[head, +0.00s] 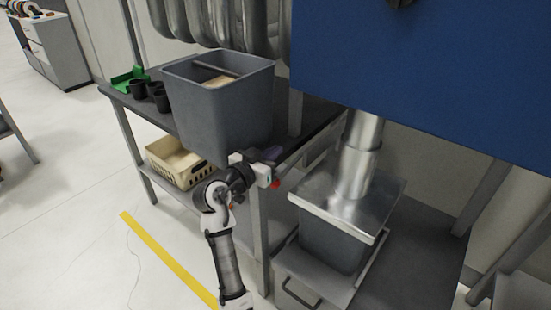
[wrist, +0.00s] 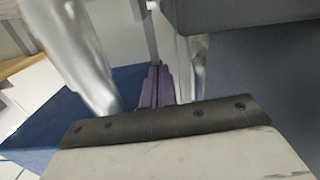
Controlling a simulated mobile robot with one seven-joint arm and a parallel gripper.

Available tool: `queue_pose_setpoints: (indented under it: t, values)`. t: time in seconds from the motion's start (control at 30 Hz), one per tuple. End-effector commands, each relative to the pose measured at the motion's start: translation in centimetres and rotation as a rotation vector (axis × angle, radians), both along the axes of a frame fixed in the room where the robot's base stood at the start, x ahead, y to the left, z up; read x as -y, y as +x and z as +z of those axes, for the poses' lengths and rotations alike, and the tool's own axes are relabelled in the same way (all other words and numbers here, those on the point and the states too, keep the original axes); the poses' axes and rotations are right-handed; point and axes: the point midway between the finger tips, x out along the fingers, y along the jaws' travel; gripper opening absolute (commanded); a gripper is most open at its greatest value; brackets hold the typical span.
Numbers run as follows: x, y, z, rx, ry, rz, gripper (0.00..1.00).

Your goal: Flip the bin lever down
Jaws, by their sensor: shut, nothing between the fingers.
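The grey bin (head: 335,245) sits under a metal lid (head: 325,195) with a round duct rising from it, on a pull-out tray at lower right. I cannot clearly make out its lever; a dark handle (head: 298,296) shows at the tray's front. My gripper (head: 272,153) is up and left of this bin, beside the table's edge. Its purple fingers also show in the wrist view (wrist: 157,75), shut with nothing between them. A small red spot beside my wrist is too small to identify.
A large grey tub (head: 220,110) stands on the dark table (head: 125,98) close to my gripper. A cream basket (head: 177,162) is on the shelf below. A blue machine panel (head: 430,75) hangs above the bin. The floor at left is clear, with a yellow stripe (head: 165,258).

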Motion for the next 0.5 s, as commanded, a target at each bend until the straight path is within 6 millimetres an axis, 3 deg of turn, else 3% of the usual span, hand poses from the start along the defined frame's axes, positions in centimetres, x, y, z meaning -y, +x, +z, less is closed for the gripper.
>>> queue_pose_setpoints:
  t: [0.03,0.2,0.5]
  values:
    - [-0.1,-0.2,-1.2,0.011,-0.008,0.001,0.00]
    - [-0.5,-0.7,-2.3,0.026,-0.018,0.000,0.00]
    - [-0.7,-1.0,-2.5,0.025,-0.017,0.000,0.00]
